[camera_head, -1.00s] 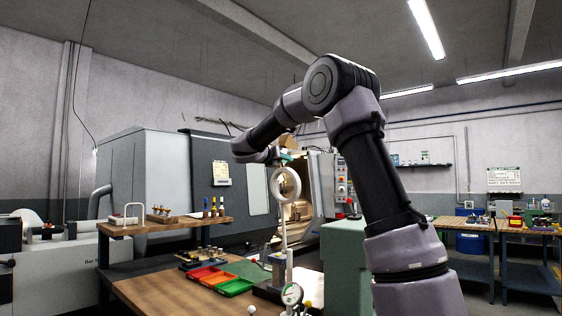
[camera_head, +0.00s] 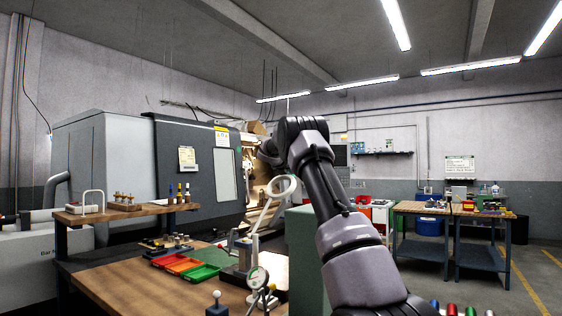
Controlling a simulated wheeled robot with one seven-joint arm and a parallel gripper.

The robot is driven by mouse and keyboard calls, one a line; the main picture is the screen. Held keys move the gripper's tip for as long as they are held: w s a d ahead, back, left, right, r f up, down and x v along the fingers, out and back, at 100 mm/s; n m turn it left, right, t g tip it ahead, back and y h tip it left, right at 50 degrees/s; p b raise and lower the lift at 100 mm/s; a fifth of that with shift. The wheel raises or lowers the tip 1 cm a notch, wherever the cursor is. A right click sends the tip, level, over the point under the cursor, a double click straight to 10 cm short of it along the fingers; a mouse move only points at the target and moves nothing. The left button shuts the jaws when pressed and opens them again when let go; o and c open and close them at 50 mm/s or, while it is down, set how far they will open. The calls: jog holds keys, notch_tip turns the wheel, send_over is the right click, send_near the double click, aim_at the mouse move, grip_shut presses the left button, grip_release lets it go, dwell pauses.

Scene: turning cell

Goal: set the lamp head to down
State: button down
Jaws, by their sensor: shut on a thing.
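The lamp is a pale ring-shaped head (camera_head: 269,188) on a thin arm (camera_head: 263,218) that rises from a base on the wooden bench. The ring is tilted, seen as a flattened oval, and its arm leans to the right. My arm reaches over from the right, and its wrist end is just above and behind the ring. My gripper (camera_head: 279,168) is at the upper edge of the ring, shut on the lamp head. Its fingers are small and mostly hidden behind my wrist and the ring, so the exact grip point is unclear.
The wooden bench (camera_head: 120,288) holds red and green bins (camera_head: 203,273), a dial gauge (camera_head: 258,277) and a small ball-topped post (camera_head: 216,298). A raised shelf (camera_head: 140,211) stands left. The lathe (camera_head: 205,165) is behind; a green cabinet (camera_head: 301,250) is close right of the lamp.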

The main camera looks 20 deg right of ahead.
jog(key=w+d+f+y, duration=0.1)
jog(key=d+f, duration=0.1)
jog(key=f, duration=0.6)
jog(key=w+d+f+g+y, duration=0.1)
jog(key=w+d+f, duration=0.1)
jog(key=f, duration=0.7)
jog(key=w+d+f, duration=0.2)
jog(key=d+f, duration=0.1)
jog(key=f, duration=0.6)
jog(key=shift+f+g+y, duration=0.15)
jog(key=shift+g+y, duration=0.25)
jog(key=shift+a, duration=0.1)
jog(key=c, duration=0.7)
grip_release()
jog(key=d+r+v, duration=0.1)
jog(key=v, duration=1)
jog(key=shift+r, duration=0.6)
jog(key=shift+d+r, duration=0.1)
jog(key=shift+d, duration=0.1)
